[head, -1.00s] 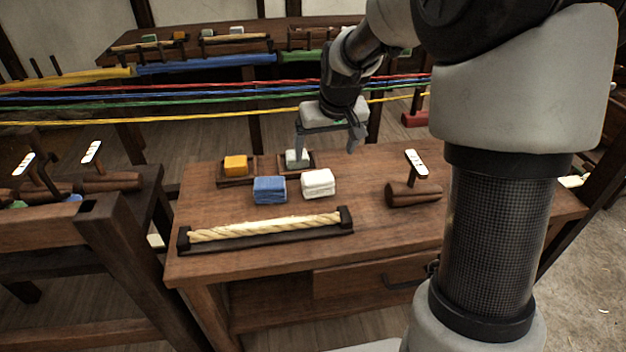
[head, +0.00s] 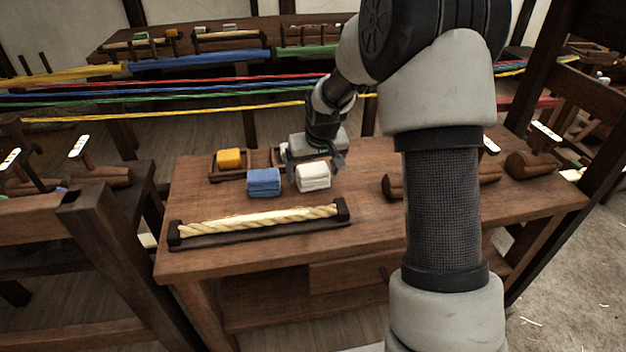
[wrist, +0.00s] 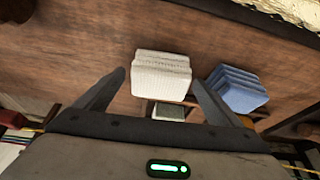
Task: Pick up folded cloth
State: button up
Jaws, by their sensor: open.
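A white folded cloth (head: 313,178) lies on the wooden bench top, and a blue folded cloth (head: 264,182) lies just left of it. My gripper (head: 312,166) is open and empty, low over the bench at the back edge of the white cloth. In the wrist view the white cloth (wrist: 162,77) shows between and beyond the open fingertips. The blue cloth (wrist: 238,90) shows to the right, outside the right finger. I cannot tell whether the fingers touch the white cloth.
An orange block (head: 229,158) sits in a small wooden tray left of my gripper. A second tray (wrist: 187,104) holds a pale block under the gripper. A rope in a dark holder (head: 260,236) lies in front. Coloured ropes (head: 200,91) stretch across behind.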

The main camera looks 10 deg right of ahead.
aim_at(313, 168)
jog(key=shift+w+f, duration=0.1)
jog(key=shift+f, duration=0.05)
jog(key=shift+c, duration=0.2)
jog(key=c, duration=1.1)
notch_tip(313, 168, up, 10)
jog(key=p, duration=0.2)
jog(key=shift+p, duration=0.3)
